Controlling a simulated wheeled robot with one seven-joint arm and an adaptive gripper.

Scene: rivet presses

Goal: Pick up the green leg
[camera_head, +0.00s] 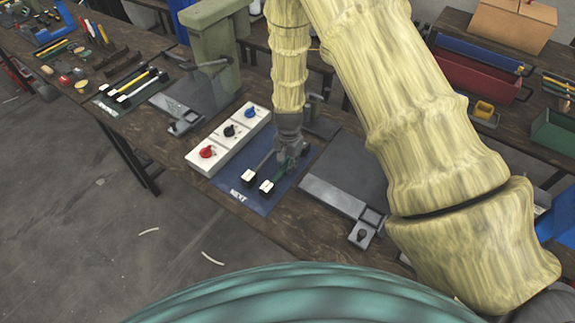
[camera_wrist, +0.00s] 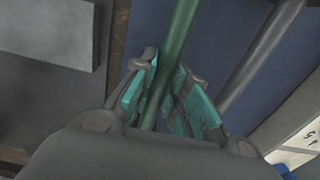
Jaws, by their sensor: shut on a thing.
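The green leg (camera_wrist: 178,42) is a slim green rod in the wrist view, running from the top edge down between the fingers of my gripper (camera_wrist: 165,95). The teal finger pads sit on both sides of it and my gripper is shut on it. In the head view my gripper (camera_head: 290,155) is low over the blue mat (camera_head: 235,197) marked NEXT, and mostly hides the leg. A grey rod (camera_wrist: 262,50) lies beside the leg on the mat. I cannot tell whether the leg touches the mat.
A white box with red, black and blue knobs (camera_head: 229,131) stands left of the mat. Grey press plates (camera_head: 342,183) lie to the right. A green press (camera_head: 212,45) stands behind. Tools (camera_head: 128,85) lie on the bench at left. Two white-topped black pieces (camera_head: 258,181) are on the mat.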

